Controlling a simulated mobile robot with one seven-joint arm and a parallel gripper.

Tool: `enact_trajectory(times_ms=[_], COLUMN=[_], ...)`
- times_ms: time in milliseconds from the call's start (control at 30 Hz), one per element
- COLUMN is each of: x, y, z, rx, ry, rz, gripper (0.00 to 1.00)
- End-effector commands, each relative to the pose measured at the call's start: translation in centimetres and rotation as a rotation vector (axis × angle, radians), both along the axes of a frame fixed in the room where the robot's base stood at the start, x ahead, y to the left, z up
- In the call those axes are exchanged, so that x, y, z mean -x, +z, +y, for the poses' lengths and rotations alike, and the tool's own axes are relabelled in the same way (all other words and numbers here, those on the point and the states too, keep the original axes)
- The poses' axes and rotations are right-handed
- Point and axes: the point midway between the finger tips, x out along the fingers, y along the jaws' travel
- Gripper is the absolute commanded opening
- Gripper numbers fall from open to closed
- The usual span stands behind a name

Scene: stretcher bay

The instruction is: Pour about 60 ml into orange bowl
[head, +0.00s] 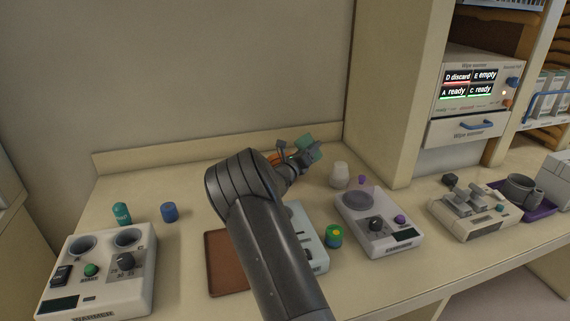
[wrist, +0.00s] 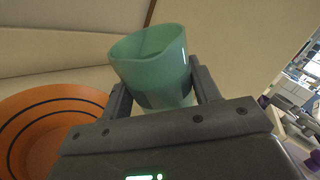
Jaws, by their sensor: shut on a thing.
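My gripper (wrist: 165,98) is shut on a green cup (wrist: 150,62), with a finger on each side of it. The cup looks tilted in the head view (head: 309,148), high over the back of the counter. Its contents cannot be made out. The orange bowl (wrist: 48,118) has dark rings inside and lies to the left of the cup in the wrist view. In the head view only a bit of the orange bowl (head: 274,159) shows behind my gripper and arm. No stream of liquid is visible.
A white bottle (head: 340,174) stands right of the cup. White devices stand along the counter, one with two wells (head: 98,275) at left and one with a round plate (head: 375,222) at right. A brown tray (head: 222,262) is partly hidden by my arm.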

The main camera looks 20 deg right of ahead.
Motion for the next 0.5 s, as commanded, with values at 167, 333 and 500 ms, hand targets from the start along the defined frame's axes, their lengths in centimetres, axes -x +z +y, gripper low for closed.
enact_trajectory(times_ms=[167,333,500], x=[0.7,1.4,1.9], y=[0.0,-0.1,-1.5], z=[-1.0,-1.8,-2.4], rx=[-0.109,-0.235,-0.336], ry=[-0.003,-0.001,-0.002], rz=[-0.089,-0.193,-0.275], gripper=[0.30,0.30,0.30])
